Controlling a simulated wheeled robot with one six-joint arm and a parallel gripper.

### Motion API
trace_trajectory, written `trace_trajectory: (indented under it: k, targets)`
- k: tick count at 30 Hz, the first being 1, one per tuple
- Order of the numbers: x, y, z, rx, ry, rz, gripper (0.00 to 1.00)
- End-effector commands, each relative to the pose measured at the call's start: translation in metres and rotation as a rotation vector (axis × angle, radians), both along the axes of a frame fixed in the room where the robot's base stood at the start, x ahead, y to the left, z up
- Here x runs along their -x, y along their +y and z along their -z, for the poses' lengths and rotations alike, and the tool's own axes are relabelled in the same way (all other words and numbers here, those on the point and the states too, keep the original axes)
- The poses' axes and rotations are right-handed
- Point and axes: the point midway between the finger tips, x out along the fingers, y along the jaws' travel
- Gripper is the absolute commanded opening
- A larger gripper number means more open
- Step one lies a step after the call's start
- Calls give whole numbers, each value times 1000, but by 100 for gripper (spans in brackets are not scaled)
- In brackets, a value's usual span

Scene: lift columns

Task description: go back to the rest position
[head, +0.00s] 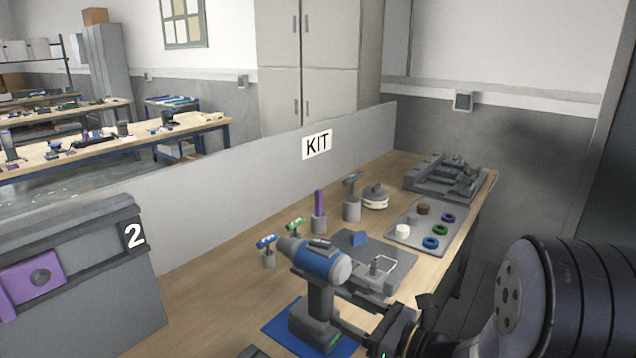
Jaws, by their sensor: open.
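My gripper (362,333) is low in the head view, right of a blue and grey power drill (318,270). It is open, with a dark finger reaching toward the drill's lower handle. I cannot tell whether the finger touches the drill. The drill stands upright on a blue mat (279,328) on the wooden bench. My arm comes in from the right edge and covers part of the bench front.
A grey plate with a fixture (376,272) lies behind the drill. A tray (402,232) holds several coloured rings. Small tools in holders (319,222) stand along the partition (230,195). A grey box marked 2 (110,290) is at left. A vise-like machine (447,176) sits at the back.

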Motion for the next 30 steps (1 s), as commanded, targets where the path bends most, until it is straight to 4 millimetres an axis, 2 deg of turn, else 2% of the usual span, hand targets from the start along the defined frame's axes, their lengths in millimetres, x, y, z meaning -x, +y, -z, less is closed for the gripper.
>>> trace_trajectory:
  k: [5,21,26,30]
  targets:
    - [-7,10,0,1,1,-3,62]
    - [-58,76,0,1,2,-3,62]
    - [-67,86,0,0,1,-1,62]
    - [-66,85,-2,0,1,1,62]
